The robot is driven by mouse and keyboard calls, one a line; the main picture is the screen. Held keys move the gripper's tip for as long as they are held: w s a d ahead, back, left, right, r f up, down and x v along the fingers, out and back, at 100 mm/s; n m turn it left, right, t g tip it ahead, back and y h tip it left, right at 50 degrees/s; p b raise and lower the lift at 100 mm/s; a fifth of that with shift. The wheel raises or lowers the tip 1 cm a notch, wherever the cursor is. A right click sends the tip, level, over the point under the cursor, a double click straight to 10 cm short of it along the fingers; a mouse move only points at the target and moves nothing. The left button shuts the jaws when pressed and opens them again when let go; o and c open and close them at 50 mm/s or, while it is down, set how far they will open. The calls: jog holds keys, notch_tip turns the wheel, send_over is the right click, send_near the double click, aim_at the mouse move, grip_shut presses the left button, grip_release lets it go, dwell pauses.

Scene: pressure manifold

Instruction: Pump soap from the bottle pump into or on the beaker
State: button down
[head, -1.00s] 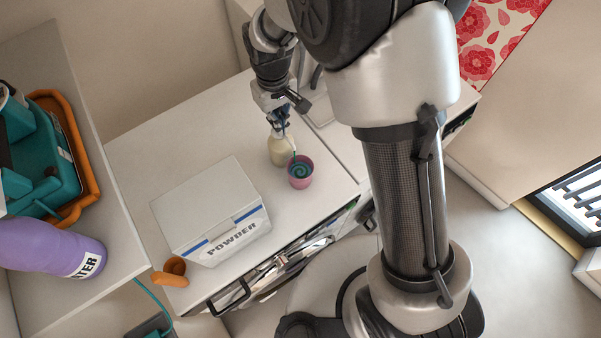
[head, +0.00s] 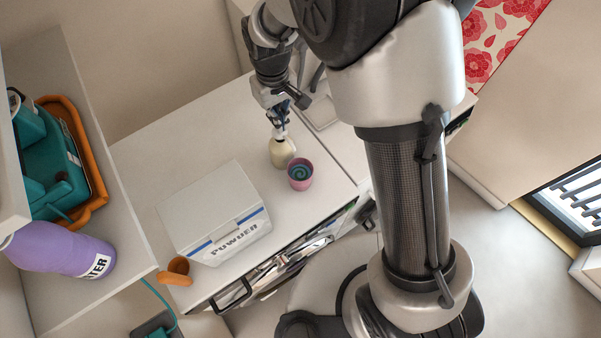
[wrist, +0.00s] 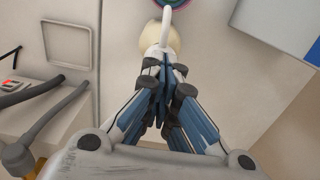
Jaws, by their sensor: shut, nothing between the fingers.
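A cream soap bottle (head: 282,154) with a white pump stands upright on the white counter. A pink beaker (head: 300,182) stands beside it, toward the front right, with teal swirled soap inside. My gripper (head: 279,129) is shut and empty, over the top of the pump. In the wrist view, the shut fingertips (wrist: 162,72) are at the pump head. The white spout (wrist: 168,28) points toward the beaker (wrist: 175,4), which is cut off at the top edge. The bottle (wrist: 150,38) is partly hidden beneath the pump. Whether the fingers touch the pump is unclear.
A white powder box (head: 215,212) stands on the counter, left of the beaker. An orange cup-like scoop (head: 177,270) lies near the front edge. A purple bottle (head: 60,250) and an orange tray (head: 92,175) are on the left surface. Counter behind the box is clear.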

jog(key=shift+f, duration=0.15)
dwell(0.4)
jog(key=shift+f+b, duration=1.05)
jog(key=shift+f, duration=0.4)
jog(key=shift+r, duration=0.1)
jog(key=shift+r+p, duration=1.25)
jog(key=shift+r, duration=0.3)
jog(key=shift+r, duration=0.1)
notch_tip(320, 180, up, 6)
jog(key=p, duration=0.4)
